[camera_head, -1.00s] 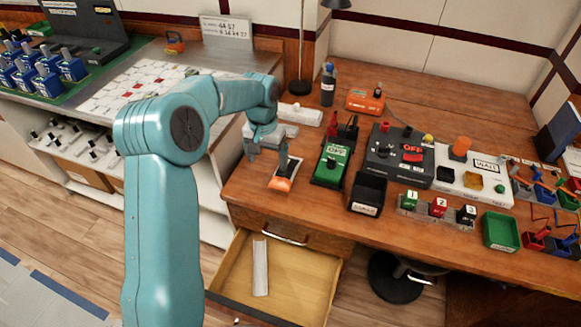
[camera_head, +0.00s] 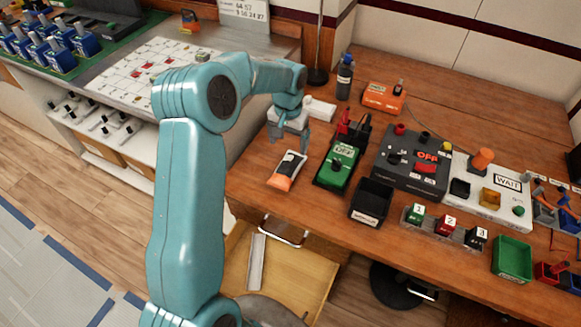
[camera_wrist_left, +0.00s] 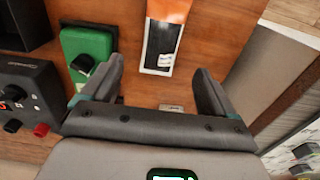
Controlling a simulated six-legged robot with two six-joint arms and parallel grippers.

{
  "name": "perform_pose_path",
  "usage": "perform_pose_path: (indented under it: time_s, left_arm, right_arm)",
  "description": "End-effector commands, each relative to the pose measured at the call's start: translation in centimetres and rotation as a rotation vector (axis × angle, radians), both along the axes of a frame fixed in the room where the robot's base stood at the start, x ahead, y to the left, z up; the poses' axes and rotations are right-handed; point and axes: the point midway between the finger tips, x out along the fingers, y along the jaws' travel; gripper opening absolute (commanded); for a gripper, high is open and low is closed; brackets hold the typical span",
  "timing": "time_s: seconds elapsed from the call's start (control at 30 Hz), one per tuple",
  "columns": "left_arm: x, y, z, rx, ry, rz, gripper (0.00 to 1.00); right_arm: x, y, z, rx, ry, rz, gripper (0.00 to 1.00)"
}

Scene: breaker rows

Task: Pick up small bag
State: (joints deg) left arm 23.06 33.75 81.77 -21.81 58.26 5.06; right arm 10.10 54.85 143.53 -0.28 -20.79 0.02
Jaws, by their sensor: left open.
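The small bag (camera_head: 287,171), an orange and white packet with a dark label, lies flat on the wooden desk near its left front edge. It also shows in the left wrist view (camera_wrist_left: 163,40), ahead of and roughly between the fingers. My left gripper (camera_head: 289,140) is open and empty, above the desk just behind the bag and apart from it. In the left wrist view its two fingers (camera_wrist_left: 160,75) are spread wide with bare desk between them. My right gripper is in neither view.
A green OFF device (camera_head: 338,171) stands close right of the bag, with a black bin (camera_head: 371,203) beyond it. A white block (camera_head: 321,110) lies behind the gripper. An open drawer (camera_head: 300,275) juts out below the desk.

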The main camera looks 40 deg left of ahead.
Motion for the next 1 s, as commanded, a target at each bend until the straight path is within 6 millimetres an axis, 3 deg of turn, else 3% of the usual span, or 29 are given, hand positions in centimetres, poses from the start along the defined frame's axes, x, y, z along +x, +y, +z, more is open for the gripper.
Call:
perform_pose_path:
  time_s: [0.2,0.47,0.7,1.0]
  left_arm:
    - [-0.3,-0.1,-4.8,-0.002,0.004,0.000,0.88]
    - [0.0,-0.1,-7.1,-0.002,0.002,0.001,0.88]
    - [0.2,0.1,-10.8,-0.002,0.004,0.002,0.88]
    - [0.4,0.2,-11.8,0.000,0.000,0.001,0.88]
  right_arm:
    - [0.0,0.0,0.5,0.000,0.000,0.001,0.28]
    - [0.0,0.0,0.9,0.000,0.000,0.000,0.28]
    - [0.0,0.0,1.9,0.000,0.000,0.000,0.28]
    - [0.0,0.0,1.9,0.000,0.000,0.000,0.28]
